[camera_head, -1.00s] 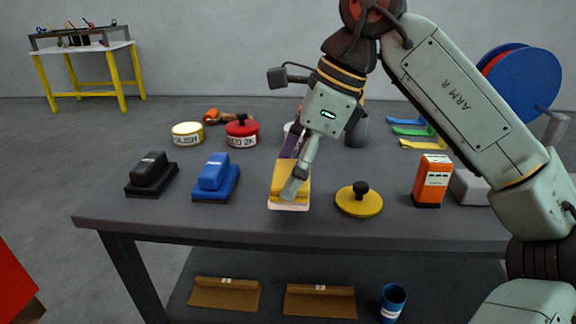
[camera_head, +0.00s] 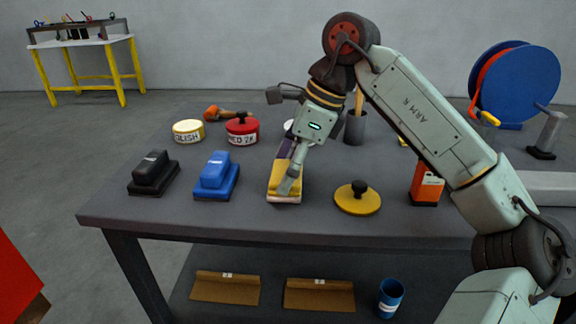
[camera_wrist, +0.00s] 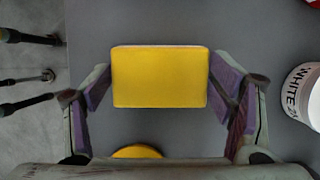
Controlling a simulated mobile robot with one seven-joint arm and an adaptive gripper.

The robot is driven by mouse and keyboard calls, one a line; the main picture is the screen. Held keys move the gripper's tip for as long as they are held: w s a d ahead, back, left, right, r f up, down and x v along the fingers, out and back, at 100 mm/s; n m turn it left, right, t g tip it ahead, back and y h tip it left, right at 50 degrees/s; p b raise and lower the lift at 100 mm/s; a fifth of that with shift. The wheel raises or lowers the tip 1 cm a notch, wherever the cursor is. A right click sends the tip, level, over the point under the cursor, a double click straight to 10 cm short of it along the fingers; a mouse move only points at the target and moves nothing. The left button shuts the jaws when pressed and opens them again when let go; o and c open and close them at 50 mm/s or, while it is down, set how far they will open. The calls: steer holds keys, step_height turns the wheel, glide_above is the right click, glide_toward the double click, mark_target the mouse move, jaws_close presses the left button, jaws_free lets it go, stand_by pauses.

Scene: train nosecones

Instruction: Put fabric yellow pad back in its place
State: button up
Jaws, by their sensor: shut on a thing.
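The yellow pad is a yellow block on a pale base (camera_head: 284,200); its plain yellow top (camera_wrist: 160,77) fills the middle of the wrist view. My gripper (camera_head: 287,178) is shut on it, with one purple finger at each short side. The pad is at the table's front middle; I cannot tell whether its base touches the table. A flat round yellow disc with a black knob (camera_head: 358,198) lies just right of it and shows partly at the wrist view's bottom edge (camera_wrist: 137,152). The underside of the pad is hidden.
A blue block (camera_head: 216,177) and a black block (camera_head: 153,174) stand left on the dark table (camera_head: 250,222). Behind are a red tin (camera_head: 242,131) and a cream tin (camera_head: 188,131). An orange can (camera_head: 428,185) stands right, partly behind my arm. A white tub (camera_wrist: 303,90) shows at the wrist view's right.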

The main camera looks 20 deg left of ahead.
steer(key=shift+f, duration=0.2)
steer(key=o, duration=1.1)
steer(key=shift+r, duration=0.1)
steer(key=v, duration=1.2)
steer(key=shift+p, duration=0.3)
steer(key=shift+r, duration=0.1)
